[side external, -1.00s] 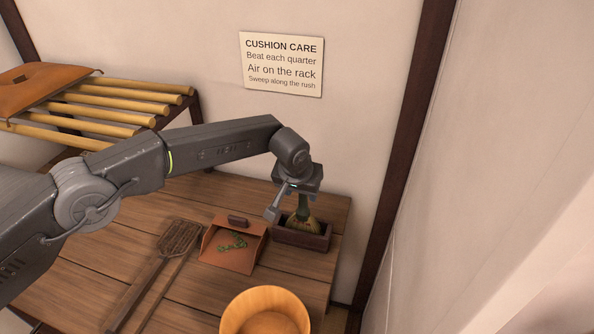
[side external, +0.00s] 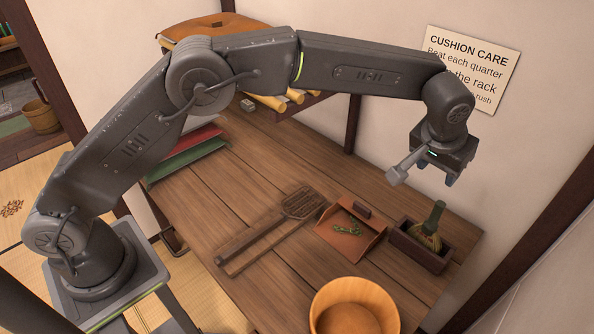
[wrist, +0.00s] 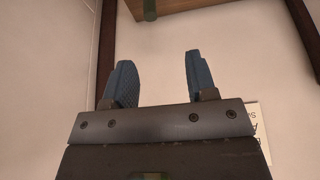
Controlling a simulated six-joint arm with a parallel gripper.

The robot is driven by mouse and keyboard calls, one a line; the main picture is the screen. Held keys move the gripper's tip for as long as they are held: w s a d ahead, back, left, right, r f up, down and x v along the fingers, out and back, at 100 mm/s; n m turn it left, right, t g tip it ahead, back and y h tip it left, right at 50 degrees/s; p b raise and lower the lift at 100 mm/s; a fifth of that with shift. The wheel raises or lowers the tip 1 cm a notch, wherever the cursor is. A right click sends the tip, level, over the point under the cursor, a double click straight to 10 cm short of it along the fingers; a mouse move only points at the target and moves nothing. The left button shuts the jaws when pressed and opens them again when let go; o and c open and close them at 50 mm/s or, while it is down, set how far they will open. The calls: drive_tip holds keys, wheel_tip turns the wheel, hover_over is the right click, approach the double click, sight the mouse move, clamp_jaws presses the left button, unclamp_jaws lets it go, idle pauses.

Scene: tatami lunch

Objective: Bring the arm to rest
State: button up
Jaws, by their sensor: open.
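My gripper (side external: 437,172) hangs above the right end of the wooden table, over a dark brown box (side external: 405,245). In the wrist view its two blue fingers (wrist: 158,80) stand well apart with nothing between them. A small brush (side external: 430,225) with a green handle and straw-coloured bristles stands tilted in the box, apart from my fingers.
A copper-coloured dustpan (side external: 350,250) with green bits lies left of the box. A woven beater (side external: 298,204) is further left. A round wooden tub (side external: 355,300) stands in front. A wall sign (side external: 470,68) and a slatted rack with an orange cushion (side external: 215,28) are behind.

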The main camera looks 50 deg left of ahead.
drive_tip(key=s+a+r, duration=0.6)
drive_tip(key=a+r, duration=0.1)
drive_tip(key=a, duration=0.2)
drive_tip(key=s+a+r, duration=0.6)
drive_tip(key=a+r, duration=0.1)
drive_tip(key=a, duration=0.1)
drive_tip(key=s+a+f, duration=0.1)
drive_tip(key=s+a, duration=0.2)
drive_tip(key=s, duration=0.4)
drive_tip(key=s+a+f, duration=0.2)
drive_tip(key=s+a, duration=0.2)
drive_tip(key=s, duration=0.3)
drive_tip(key=s+a+f+t, duration=0.1)
drive_tip(key=s+a+f, duration=0.1)
drive_tip(key=s, duration=0.6)
drive_tip(key=shift+a+f+n, duration=0.25)
drive_tip(key=shift+a+n, duration=0.05)
drive_tip(key=shift+a, duration=0.5)
